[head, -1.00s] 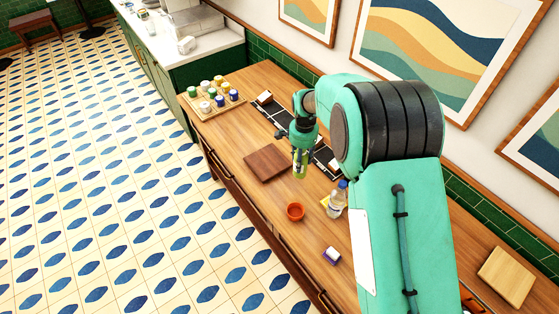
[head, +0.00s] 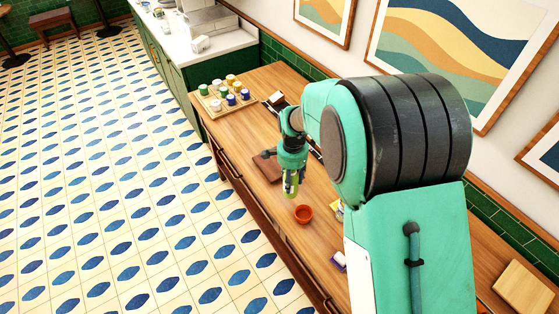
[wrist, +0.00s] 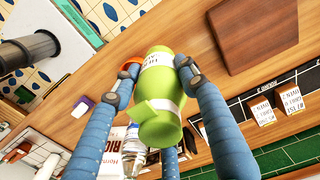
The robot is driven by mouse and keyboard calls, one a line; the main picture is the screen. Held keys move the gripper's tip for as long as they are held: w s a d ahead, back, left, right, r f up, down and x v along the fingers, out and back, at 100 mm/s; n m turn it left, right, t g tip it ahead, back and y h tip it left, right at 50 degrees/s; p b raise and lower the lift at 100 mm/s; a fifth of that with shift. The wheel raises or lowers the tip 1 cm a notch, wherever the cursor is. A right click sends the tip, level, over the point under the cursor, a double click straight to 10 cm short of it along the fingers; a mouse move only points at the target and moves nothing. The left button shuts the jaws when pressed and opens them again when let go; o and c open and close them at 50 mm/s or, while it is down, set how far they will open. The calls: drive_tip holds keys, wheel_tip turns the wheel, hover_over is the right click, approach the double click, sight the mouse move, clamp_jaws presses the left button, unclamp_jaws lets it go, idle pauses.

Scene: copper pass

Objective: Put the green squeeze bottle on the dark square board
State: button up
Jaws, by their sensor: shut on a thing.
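The green squeeze bottle (wrist: 158,105) has a pale label and is held between the blue fingers of my gripper (wrist: 157,66). The dark square board (head: 266,171) is reddish brown and lies flat on the counter, left of and beyond the gripper in the head view. My wrist partly covers its right side. The board (wrist: 250,35) also shows at the upper right of the wrist view, clear of the bottle. Its visible top is bare.
A small orange bowl (head: 303,213) stands on the counter close to the gripper. A wooden tray (head: 226,106) with several coloured jars is at the far end. A light square board (head: 524,288) lies at the lower right.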

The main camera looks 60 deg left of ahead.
drive_tip(key=w+a, duration=0.3)
drive_tip(key=a, duration=0.4)
drive_tip(key=w+a+f+p, duration=0.1)
drive_tip(key=w+a, duration=0.3)
drive_tip(key=a, duration=0.3)
drive_tip(key=shift+f, duration=0.2)
drive_tip(key=shift+a, duration=0.1)
drive_tip(key=shift+f+p, duration=0.45)
drive_tip(key=shift+f, duration=1.35)
drive_tip(key=shift+f, duration=0.15)
drive_tip(key=o, duration=1.4)
drive_tip(key=shift+c, duration=0.2)
wheel_tip(320, 180, up, 12)
drive_tip(key=b, duration=0.1)
drive_tip(key=shift+r, duration=0.2)
